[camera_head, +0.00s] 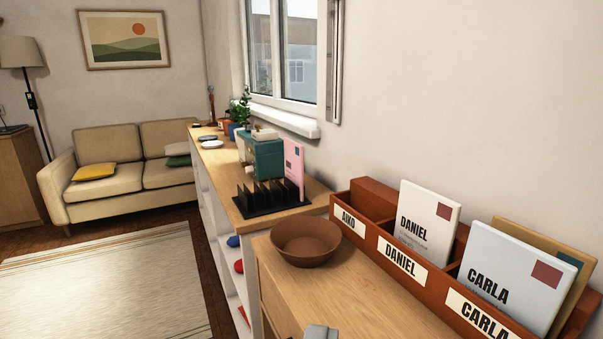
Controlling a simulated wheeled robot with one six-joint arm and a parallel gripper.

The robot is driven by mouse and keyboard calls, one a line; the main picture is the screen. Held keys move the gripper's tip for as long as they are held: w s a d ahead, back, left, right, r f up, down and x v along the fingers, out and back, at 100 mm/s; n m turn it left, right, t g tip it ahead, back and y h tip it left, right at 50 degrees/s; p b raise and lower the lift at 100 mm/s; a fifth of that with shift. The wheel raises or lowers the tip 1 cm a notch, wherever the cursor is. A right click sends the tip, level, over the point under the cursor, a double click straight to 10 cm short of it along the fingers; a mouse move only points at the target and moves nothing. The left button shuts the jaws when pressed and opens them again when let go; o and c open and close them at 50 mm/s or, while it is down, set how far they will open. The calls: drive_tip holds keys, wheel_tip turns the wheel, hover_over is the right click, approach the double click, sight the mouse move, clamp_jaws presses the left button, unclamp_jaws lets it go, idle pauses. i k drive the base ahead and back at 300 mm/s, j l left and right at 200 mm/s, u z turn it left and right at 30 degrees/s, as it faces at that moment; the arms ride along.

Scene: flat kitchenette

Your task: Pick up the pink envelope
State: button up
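The pink envelope (292,165) stands upright at the right end of a black slotted rack (262,207) on the farther wooden cabinet top. Its lower part is partly hidden by the rack. A small grey piece at the bottom edge looks like the top of my gripper (321,332). It is well short of the envelope, over the nearer wooden top. Its fingers are out of sight, so I cannot tell whether it is open or shut.
A brown bowl (305,240) sits on the nearer top, between the grey piece and the rack. At right, a reddish-brown sorter (351,237) labelled AIKO, DANIEL and CARLA holds several envelopes. A teal box (262,155) stands behind the rack. Open floor with a rug (110,285) lies left.

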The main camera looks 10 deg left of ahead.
sight(294, 152)
drive_tip(key=j+z, duration=0.25)
drive_tip(key=j, duration=1.4)
drive_tip(key=i, duration=0.05)
